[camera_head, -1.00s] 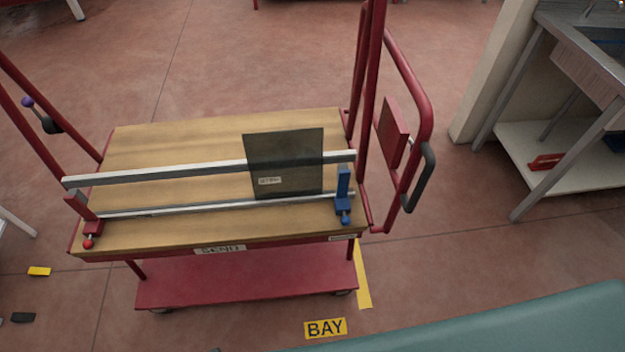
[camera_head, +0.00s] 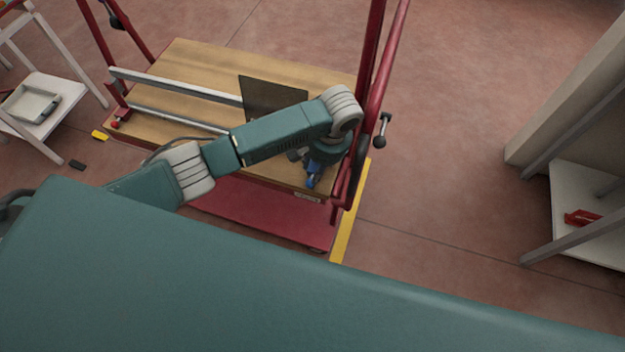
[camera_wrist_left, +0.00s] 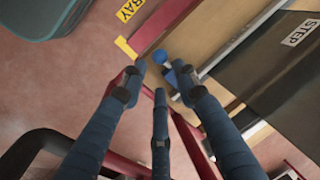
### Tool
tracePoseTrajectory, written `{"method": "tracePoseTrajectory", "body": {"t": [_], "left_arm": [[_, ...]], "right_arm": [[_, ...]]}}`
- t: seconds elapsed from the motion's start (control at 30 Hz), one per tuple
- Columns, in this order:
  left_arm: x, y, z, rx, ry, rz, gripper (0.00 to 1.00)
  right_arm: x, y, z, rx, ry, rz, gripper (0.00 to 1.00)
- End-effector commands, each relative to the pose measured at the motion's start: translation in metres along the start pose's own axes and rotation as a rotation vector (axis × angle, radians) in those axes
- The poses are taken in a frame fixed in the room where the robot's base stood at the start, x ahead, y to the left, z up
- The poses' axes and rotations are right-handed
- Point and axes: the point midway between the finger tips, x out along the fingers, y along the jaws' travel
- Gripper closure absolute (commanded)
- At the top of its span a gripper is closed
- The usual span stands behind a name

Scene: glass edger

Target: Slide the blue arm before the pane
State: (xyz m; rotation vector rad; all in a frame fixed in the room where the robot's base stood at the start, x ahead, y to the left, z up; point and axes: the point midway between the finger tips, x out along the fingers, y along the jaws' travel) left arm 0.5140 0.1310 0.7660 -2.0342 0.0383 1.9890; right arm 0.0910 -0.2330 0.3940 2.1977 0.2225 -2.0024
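The dark pane (camera_head: 268,98) stands on the wooden cart deck against the white rails; its lower part is hidden by my left arm. In the left wrist view the pane (camera_wrist_left: 272,78) is at the right, with a "STEP" label. The blue arm (camera_head: 313,181) is at the right end of the lower rail, mostly hidden under my wrist. In the left wrist view its blue knob (camera_wrist_left: 160,56) and part of its body show just beyond my fingertips. My left gripper (camera_wrist_left: 162,82) is open and empty, its fingers spread close to the blue arm. My right gripper is not in view.
A red stop with a red knob (camera_head: 115,124) is at the left end of the white rails (camera_head: 175,117). Red cart posts (camera_head: 370,75) rise close beside my left wrist. A white shelf (camera_head: 580,210) stands at the right. The floor between is clear.

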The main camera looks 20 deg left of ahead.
Motion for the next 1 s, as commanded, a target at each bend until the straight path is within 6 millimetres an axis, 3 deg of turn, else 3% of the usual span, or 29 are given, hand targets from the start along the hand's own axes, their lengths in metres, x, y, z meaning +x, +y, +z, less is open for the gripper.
{"method": "tracePoseTrajectory", "body": {"t": [0.17,0.4,0.6,0.87,1.0], "left_arm": [[0.036,0.0,0.002,0.0,-0.003,-0.001,0.7],[0.076,0.001,0.001,0.001,-0.001,0.0,0.7],[0.09,0.001,0.0,0.001,0.001,0.001,0.7],[0.091,0.001,0.0,0.001,0.001,0.001,0.7],[0.091,0.001,0.001,0.001,0.001,0.001,0.94]], "right_arm": [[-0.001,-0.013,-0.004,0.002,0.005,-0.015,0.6],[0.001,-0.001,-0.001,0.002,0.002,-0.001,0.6],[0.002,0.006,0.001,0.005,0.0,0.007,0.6],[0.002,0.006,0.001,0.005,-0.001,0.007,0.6],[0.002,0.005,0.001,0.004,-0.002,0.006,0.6]]}}
